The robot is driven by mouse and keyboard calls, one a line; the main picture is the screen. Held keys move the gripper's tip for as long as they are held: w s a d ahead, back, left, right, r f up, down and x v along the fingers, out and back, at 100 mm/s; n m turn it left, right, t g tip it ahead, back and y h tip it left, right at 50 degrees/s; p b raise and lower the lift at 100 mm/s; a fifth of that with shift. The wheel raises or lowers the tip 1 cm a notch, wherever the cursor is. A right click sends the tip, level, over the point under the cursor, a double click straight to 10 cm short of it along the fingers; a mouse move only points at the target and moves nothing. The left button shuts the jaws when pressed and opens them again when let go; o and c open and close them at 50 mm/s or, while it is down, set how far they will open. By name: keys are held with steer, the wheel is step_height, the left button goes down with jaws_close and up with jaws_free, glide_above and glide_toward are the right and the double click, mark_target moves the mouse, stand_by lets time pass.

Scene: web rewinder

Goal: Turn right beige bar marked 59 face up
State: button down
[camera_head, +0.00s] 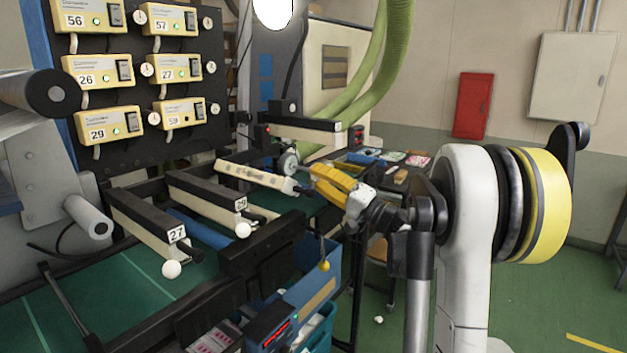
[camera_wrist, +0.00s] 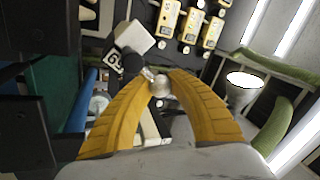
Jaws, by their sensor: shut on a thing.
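A beige bar (camera_head: 255,177) with dark marks along its visible face stands out from the machine, right of the two lower bars. Its end with a ball knob points toward my gripper (camera_head: 322,178). In the wrist view the bar (camera_wrist: 138,38) shows a pale face and a numbered end label, whose digits I cannot read surely. My yellow fingers (camera_wrist: 160,88) are shut on the silvery ball knob (camera_wrist: 159,87) at its end. In the head view the fingers hide most of that knob.
Bars marked 27 (camera_head: 145,222) and 29 (camera_head: 208,197) lie to the left with black tops and white knobs. Another black-topped bar (camera_head: 300,130) is behind. Numbered beige control boxes (camera_head: 95,70) hang on a black panel. A blue bin (camera_head: 318,280) stands below my arm.

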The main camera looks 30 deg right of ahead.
steer(key=shift+w+d+f+m+h+b, duration=0.1)
steer(key=shift+d+f+m+h+b, duration=0.5)
steer(key=shift+m, duration=1.85)
steer(key=shift+w+d+f+m+h+p, duration=0.15)
steer(key=shift+f+m+h, duration=0.6)
steer(key=shift+m+h, duration=1.3)
steer(key=shift+w+d+f+m+h+b, duration=0.1)
steer(key=shift+d+f+m+h+b, duration=0.35)
steer(key=shift+m, duration=2.45)
steer(key=shift+a+f+h, duration=0.25)
steer(key=shift+f+h, duration=0.05)
steer(key=c, duration=1.2)
jaws_free()
steer(key=shift+o, duration=0.2)
steer(key=shift+s, duration=0.1)
steer(key=v, duration=1.1)
steer(key=shift+s+f, duration=0.25)
steer(key=shift+s, duration=0.1)
